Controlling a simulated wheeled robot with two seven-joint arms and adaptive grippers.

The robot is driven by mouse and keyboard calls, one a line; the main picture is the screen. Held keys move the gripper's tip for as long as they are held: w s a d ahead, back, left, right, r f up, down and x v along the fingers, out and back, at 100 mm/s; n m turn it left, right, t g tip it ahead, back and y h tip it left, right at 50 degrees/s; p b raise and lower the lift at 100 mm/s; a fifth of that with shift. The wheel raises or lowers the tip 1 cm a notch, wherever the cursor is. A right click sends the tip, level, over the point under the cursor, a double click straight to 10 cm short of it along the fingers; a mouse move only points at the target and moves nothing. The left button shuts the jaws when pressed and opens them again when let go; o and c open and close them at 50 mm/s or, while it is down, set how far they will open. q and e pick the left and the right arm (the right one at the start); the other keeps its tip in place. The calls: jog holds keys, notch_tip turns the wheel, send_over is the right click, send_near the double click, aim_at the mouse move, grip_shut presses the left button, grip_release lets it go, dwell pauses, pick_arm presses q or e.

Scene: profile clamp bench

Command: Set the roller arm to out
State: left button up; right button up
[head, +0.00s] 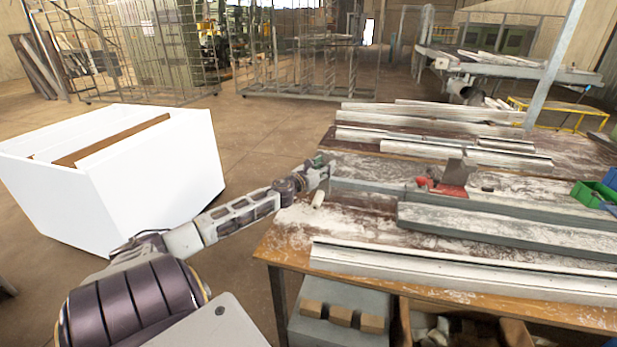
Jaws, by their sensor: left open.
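My left gripper (322,168) reaches in from the left to the left end of the workbench (285,243), its fingers small and partly merged with the rails behind. It is open. A short white cylinder (318,199), possibly the roller of the roller arm, stands tilted near the bench's left edge, just below the gripper in the picture. Its arm and pivot cannot be made out, and I cannot tell whether the gripper touches it. My right gripper is out of view.
Long pale profiles (460,272) lie along the bench. A red clamp part (447,189) with a grey block (456,172) sits mid-bench.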

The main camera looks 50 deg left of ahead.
pick_arm(q)
jog(key=s+d, duration=0.1)
jog(key=s, duration=1)
jog(key=shift+s+d, duration=0.25)
jog(key=shift+d, duration=0.15)
dwell(0.8)
jog(key=shift+f, duration=0.1)
dwell(0.6)
